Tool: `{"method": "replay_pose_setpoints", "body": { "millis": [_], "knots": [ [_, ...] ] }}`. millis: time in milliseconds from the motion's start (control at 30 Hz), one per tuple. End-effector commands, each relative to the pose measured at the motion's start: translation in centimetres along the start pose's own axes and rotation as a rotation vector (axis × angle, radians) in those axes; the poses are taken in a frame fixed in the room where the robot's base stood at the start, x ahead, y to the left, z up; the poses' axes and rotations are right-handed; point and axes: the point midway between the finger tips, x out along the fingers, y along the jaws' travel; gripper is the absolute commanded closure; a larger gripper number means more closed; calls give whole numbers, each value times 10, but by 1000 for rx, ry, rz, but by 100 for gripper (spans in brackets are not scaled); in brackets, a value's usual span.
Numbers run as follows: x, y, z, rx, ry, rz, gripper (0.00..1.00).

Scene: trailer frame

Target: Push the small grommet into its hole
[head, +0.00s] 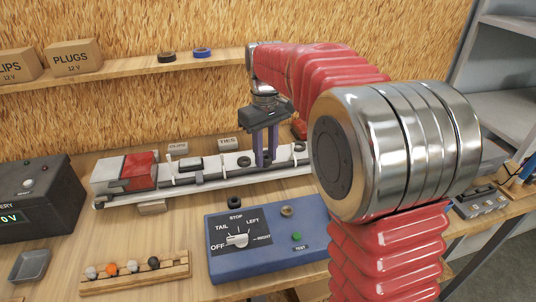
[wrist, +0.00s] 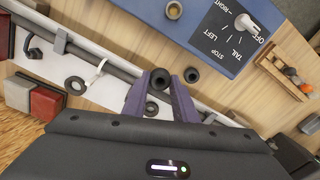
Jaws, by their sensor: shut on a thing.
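My gripper (wrist: 163,82) is shut on the small grommet (wrist: 160,79), a black rubber ring seen between the purple fingertips in the wrist view. In the head view, my gripper (head: 266,163) points down at the white trailer frame rail (head: 215,178), and the fingers hide the grommet. A dark round shape (wrist: 152,108) shows between the fingers, nearer the palm; I cannot tell whether it is a hole or a ring. A flat black ring (wrist: 74,85) lies on the rail to the left in the wrist view. I cannot tell whether the held grommet touches the rail.
A blue switch box (head: 265,238) stands in front of the rail, with a loose black grommet (head: 234,200) on the bench behind it. A wooden plug rack (head: 135,275) and a battery box (head: 40,198) stand left.

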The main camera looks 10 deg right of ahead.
Motion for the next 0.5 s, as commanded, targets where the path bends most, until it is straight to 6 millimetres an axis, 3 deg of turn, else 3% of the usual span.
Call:
{"method": "replay_pose_setpoints", "body": {
  "millis": [500],
  "knots": [
    [1, 2, -44, -1, 0, 0, 86]
  ]
}}
